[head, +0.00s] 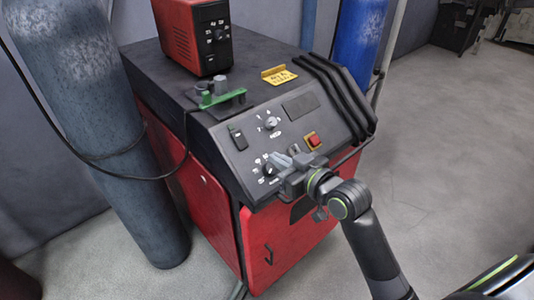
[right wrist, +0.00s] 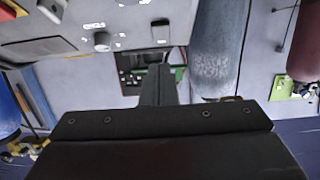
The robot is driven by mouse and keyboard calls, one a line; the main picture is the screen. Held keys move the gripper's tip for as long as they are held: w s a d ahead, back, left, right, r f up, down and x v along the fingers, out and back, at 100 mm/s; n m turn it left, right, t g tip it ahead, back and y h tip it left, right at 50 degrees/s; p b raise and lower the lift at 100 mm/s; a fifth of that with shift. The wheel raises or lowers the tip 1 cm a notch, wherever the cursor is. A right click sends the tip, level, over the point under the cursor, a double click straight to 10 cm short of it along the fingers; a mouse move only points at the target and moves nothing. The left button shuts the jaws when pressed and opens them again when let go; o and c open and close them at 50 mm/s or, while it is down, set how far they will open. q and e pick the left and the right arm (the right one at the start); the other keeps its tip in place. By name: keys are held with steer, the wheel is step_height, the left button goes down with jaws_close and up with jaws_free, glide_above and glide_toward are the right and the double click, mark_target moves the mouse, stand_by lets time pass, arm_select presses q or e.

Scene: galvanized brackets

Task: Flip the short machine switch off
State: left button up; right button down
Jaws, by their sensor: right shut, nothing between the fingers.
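The machine is a red cabinet (head: 215,215) with a black sloped control panel (head: 300,105). I cannot tell which is the short switch. My right gripper (head: 280,161) is shut and empty in front of the panel's lower part, beside the lower knob (head: 267,170). In the right wrist view its closed fingers (right wrist: 158,85) point toward the panel area, where a dark switch (right wrist: 160,30) shows. My left gripper is out of view.
An upper knob (head: 271,123) is on the panel. A green-and-grey clamp (head: 220,94), a yellow tag (head: 278,75) and a red-black box (head: 195,35) are on top. Gas cylinders (head: 85,120) stand left and behind (head: 357,45). The floor to the right is clear.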

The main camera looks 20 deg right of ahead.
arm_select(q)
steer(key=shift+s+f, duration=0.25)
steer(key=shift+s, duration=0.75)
arm_select(e)
steer(key=shift+v, duration=0.85)
steer(key=shift+f, duration=0.15)
steer(key=shift+s+f, duration=0.1)
